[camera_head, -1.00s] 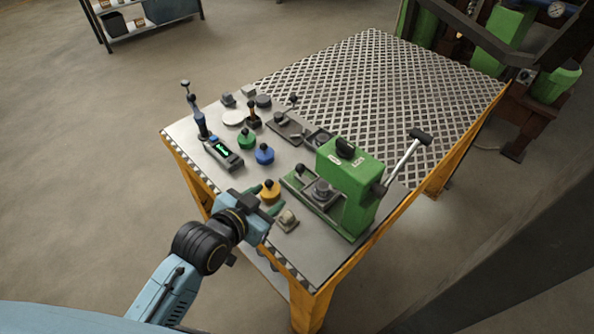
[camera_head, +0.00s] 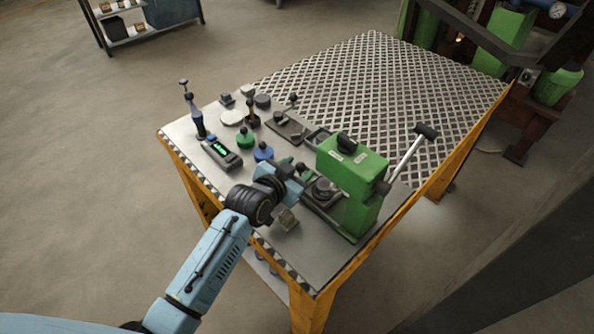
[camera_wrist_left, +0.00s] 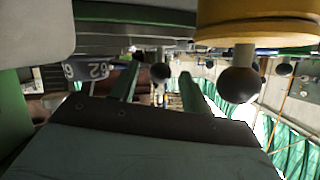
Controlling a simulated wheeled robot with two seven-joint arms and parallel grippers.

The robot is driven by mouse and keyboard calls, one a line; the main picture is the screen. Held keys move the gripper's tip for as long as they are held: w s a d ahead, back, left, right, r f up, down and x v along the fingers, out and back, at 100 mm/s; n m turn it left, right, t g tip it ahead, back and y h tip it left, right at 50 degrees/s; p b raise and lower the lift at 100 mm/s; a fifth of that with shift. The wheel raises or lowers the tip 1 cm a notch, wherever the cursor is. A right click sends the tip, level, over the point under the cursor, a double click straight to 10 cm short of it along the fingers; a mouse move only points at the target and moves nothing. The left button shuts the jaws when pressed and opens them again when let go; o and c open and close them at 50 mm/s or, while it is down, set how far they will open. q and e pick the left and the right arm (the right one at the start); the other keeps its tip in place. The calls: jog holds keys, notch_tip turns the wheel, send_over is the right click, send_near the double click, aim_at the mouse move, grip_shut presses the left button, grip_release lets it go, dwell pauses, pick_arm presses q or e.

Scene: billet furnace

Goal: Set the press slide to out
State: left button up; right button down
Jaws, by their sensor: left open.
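The green press (camera_head: 352,180) stands at the front right of the bench, its long lever raised to the right. Its slide (camera_head: 322,192) is the low grey plate at the press's base, partly hidden by my left gripper. A small dark knob (camera_head: 300,168) shows at the slide's near left end. My left gripper (camera_head: 294,170) is open at this knob. In the left wrist view the two green fingers (camera_wrist_left: 159,82) stand apart, with a dark ball (camera_wrist_left: 160,72) seen between them. I cannot tell whether they touch it. My right gripper is out of view.
A yellow knobbed piece (camera_wrist_left: 255,25) is close beside the gripper in the left wrist view. Blue (camera_head: 263,152) and green (camera_head: 246,139) knobbed pieces stand behind my wrist. A small grey block (camera_head: 287,219) lies in front. The bench's grating (camera_head: 390,90) is clear.

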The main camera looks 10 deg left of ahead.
pick_arm(q)
jog(key=shift+w, duration=0.1)
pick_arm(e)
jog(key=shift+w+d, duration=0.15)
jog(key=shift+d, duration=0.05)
pick_arm(q)
jog(key=shift+c, duration=0.5)
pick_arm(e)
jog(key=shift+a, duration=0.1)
pick_arm(q)
grip_shut()
jog(key=shift+w+a, duration=0.55)
jog(key=shift+a, duration=0.25)
jog(key=shift+w+a, duration=0.5)
jog(key=shift+a, duration=0.3)
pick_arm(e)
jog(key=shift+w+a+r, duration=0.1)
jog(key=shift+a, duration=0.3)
pick_arm(q)
jog(key=shift+o, duration=0.5)
grip_release()
